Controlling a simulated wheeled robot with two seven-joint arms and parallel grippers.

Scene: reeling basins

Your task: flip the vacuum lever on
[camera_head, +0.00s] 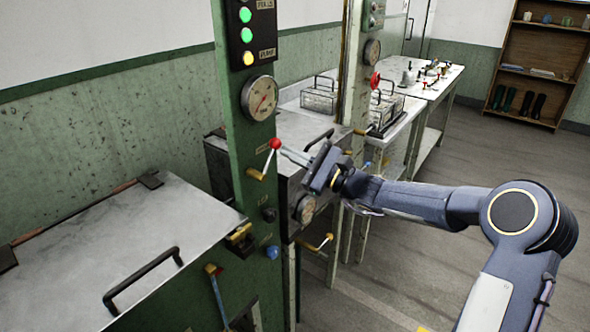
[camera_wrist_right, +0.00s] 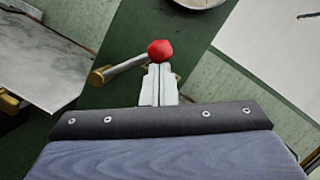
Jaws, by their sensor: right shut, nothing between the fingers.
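The vacuum lever (camera_head: 265,160) is a short metal rod with a red ball knob on a brass pivot. It sits on the green column (camera_head: 236,130) below a round gauge (camera_head: 260,97), with its knob end raised up and to the right. In the right wrist view the lever (camera_wrist_right: 124,68) runs from its brass pivot on the left to the red knob at the fingertips. My right gripper (camera_head: 284,151) is shut and empty, with its tips at the red knob. I cannot tell whether they touch it. My left gripper is not in view.
Indicator lights (camera_head: 246,36) sit higher on the column. A metal-lidded basin (camera_head: 120,245) with a black handle stands at left. Another basin stands behind the column, and a white bench (camera_head: 432,88) is farther back. Open floor (camera_head: 430,270) lies at right.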

